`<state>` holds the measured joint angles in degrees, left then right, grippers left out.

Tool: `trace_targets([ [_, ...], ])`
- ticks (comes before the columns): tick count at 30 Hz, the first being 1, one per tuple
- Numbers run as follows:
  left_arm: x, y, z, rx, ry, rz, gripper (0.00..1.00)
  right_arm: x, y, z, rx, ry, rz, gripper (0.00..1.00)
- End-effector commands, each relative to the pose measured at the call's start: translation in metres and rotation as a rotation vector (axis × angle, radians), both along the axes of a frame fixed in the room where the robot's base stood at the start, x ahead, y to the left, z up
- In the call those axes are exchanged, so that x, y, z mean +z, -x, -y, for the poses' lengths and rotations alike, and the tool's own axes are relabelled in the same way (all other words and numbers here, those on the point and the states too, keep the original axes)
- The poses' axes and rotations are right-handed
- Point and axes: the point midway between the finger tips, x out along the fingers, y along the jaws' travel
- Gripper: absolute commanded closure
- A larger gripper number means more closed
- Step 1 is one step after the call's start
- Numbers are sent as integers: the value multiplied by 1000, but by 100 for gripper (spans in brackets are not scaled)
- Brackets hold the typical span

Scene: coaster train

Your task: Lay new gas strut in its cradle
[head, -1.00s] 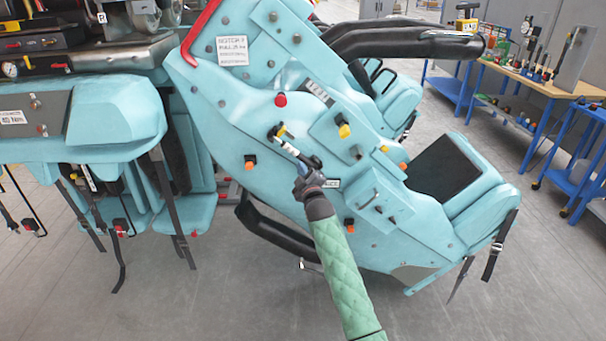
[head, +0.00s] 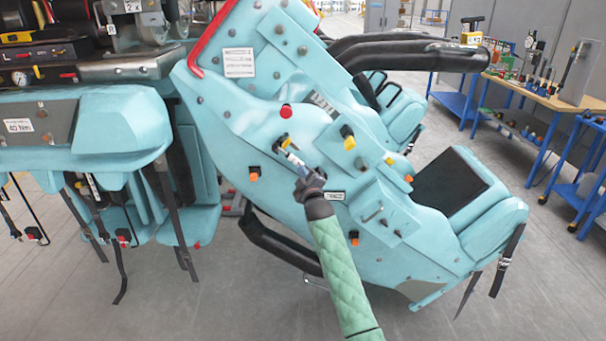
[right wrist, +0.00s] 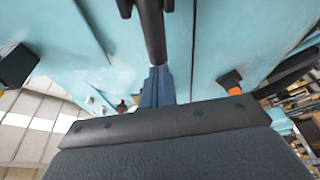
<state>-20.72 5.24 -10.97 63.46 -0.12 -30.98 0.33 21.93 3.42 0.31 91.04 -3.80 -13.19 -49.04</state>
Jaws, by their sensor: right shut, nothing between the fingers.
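My right gripper (head: 301,174) is at the middle of the teal side panel (head: 235,135), its arm in a green quilted sleeve. Its fingers (right wrist: 157,88) are shut and empty in the right wrist view. A dark rod (right wrist: 153,30), probably the gas strut, lies straight beyond the fingertips; I cannot tell whether they touch it. In the head view a slim pale piece (head: 293,159) runs from the gripper up to a yellow-and-black fitting (head: 286,142). The gripper partly hides this spot. I cannot clearly make out the cradle. My left gripper is not in view.
Orange-tipped fittings (head: 255,174) and a red knob (head: 286,111) stick out of the panel. A black bar (head: 275,238) runs below it. Straps (head: 167,200) hang at the left. A workbench (head: 535,92) stands at the right. The floor in front is clear.

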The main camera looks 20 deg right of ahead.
Motion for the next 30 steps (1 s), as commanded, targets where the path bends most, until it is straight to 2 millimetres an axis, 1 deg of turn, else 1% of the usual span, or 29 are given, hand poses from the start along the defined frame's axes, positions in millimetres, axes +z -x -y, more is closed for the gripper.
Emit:
trace_targets([
  [8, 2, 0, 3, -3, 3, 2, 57, 0, 1, 0, 0, 0, 0, 100],
  [20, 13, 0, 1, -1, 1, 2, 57, 0, 27, -8, 1, 0, -1, 100],
  [26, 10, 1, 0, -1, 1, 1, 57, 0, 28, -8, 0, -1, 0, 100],
  [30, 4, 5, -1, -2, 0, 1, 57, 0, 28, -8, 0, 0, 0, 100],
])
